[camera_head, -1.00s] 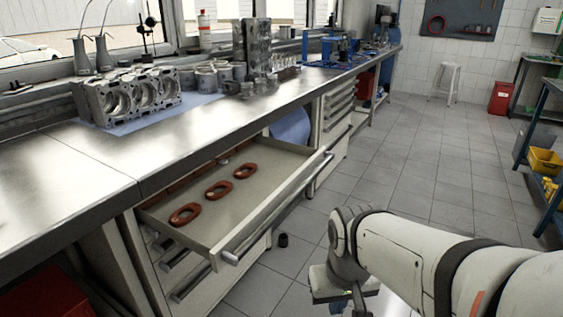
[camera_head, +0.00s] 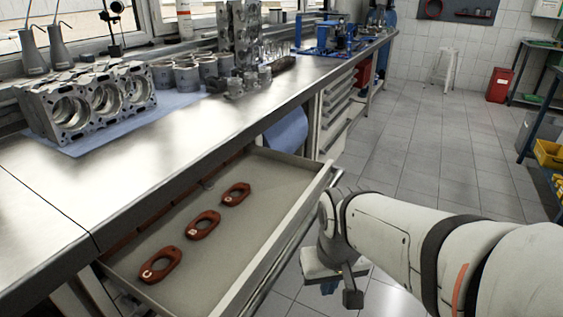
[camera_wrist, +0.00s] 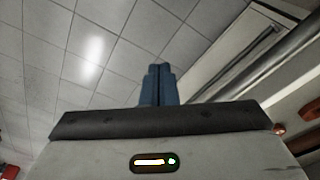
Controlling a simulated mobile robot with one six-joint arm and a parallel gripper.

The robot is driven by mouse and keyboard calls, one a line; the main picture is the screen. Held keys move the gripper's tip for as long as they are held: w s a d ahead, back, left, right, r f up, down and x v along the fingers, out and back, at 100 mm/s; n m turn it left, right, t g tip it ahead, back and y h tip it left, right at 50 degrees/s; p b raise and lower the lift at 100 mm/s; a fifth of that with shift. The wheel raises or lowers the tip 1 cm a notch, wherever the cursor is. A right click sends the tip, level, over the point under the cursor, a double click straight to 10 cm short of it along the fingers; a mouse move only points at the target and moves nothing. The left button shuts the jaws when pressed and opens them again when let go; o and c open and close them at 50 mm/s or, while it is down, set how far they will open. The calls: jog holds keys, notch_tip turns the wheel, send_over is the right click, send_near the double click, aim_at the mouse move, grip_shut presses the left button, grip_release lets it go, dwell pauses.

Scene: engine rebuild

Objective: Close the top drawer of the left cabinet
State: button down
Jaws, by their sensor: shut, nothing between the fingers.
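The top drawer (camera_head: 215,252) of the left cabinet is pulled well out from under the steel workbench, with several red-brown oval parts (camera_head: 203,225) inside. Its front panel and long bar handle (camera_head: 287,250) face right. My gripper (camera_head: 350,292) is on the outer side of that front, close beside the handle. In the wrist view my gripper's blue fingers (camera_wrist: 159,84) are together and empty, over floor tiles. Lower drawers are mostly hidden.
Engine blocks (camera_head: 88,98) and metal cylinders (camera_head: 205,70) stand on the workbench (camera_head: 130,165). Another drawer cabinet (camera_head: 336,115) stands farther along. The tiled floor (camera_head: 420,150) is open to the right, up to a rack with a yellow bin (camera_head: 548,153).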

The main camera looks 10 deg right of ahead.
jog(key=w+d+r+m+y+p, duration=0.2)
jog(key=w+d+m+y+p, duration=0.15)
jog(key=m+p, duration=0.3)
jog(key=w+d+r+m+y+p, duration=0.2)
jog(key=w+m+y+p, duration=0.1)
jog(key=w+m+p, duration=0.3)
jog(key=w+d+f+m+t+y+p, duration=0.15)
jog(key=w+d+m+t+p, duration=0.35)
jog(key=d+m, duration=0.7)
jog(key=w+a+f+p, duration=0.1)
jog(key=w+a+f, duration=0.4)
jog(key=a, duration=0.5)
jog(key=shift+w+a+f+m+p, duration=0.15)
jog(key=shift+w+f+m+p, duration=0.25)
jog(key=shift+w, duration=0.6)
jog(key=shift+a, duration=0.1)
jog(key=shift+w, duration=0.15)
